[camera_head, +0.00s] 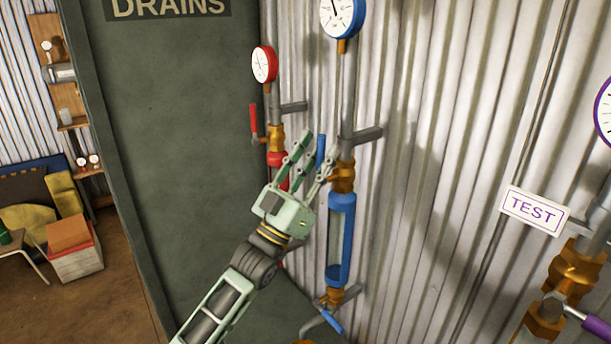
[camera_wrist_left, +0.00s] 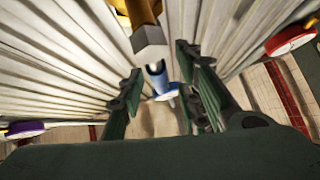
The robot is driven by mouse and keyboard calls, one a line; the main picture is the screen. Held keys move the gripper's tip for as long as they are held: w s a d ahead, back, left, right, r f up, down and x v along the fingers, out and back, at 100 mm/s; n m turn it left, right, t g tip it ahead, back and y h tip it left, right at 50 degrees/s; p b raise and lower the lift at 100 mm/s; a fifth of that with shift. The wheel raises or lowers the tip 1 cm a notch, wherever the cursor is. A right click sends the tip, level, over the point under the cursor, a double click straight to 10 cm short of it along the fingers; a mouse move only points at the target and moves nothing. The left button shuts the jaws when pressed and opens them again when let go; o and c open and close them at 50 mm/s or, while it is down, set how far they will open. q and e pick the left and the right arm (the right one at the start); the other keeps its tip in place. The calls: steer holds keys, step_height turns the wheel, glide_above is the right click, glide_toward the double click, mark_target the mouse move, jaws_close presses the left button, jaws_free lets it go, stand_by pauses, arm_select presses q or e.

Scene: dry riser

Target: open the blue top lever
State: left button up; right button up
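The blue top lever (camera_head: 320,150) stands upright beside the brass valve (camera_head: 343,176) at the top of the blue-capped sight tube. My left gripper (camera_head: 315,152) is open, reaching up from below with its fingers around the lever's place. In the left wrist view the blue lever (camera_wrist_left: 158,79) lies between the two spread green fingers of the left gripper (camera_wrist_left: 160,75), with a gap on each side. I see no finger clearly touching it. Its grey mount (camera_wrist_left: 150,45) is above it in that view. My right gripper is not in view.
The blue tube (camera_head: 341,225) hangs below, with a lower blue lever (camera_head: 332,321). To the left are a red lever (camera_head: 253,118) and red gauge (camera_head: 264,64). A blue gauge (camera_head: 341,15) is above. The TEST sign (camera_head: 534,210) is at right, over brass fittings.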

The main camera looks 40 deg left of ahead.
arm_select(q)
steer(key=v, duration=1.1)
steer(key=shift+s, duration=0.15)
steer(key=shift+f+y, duration=0.15)
steer(key=shift+y, duration=0.15)
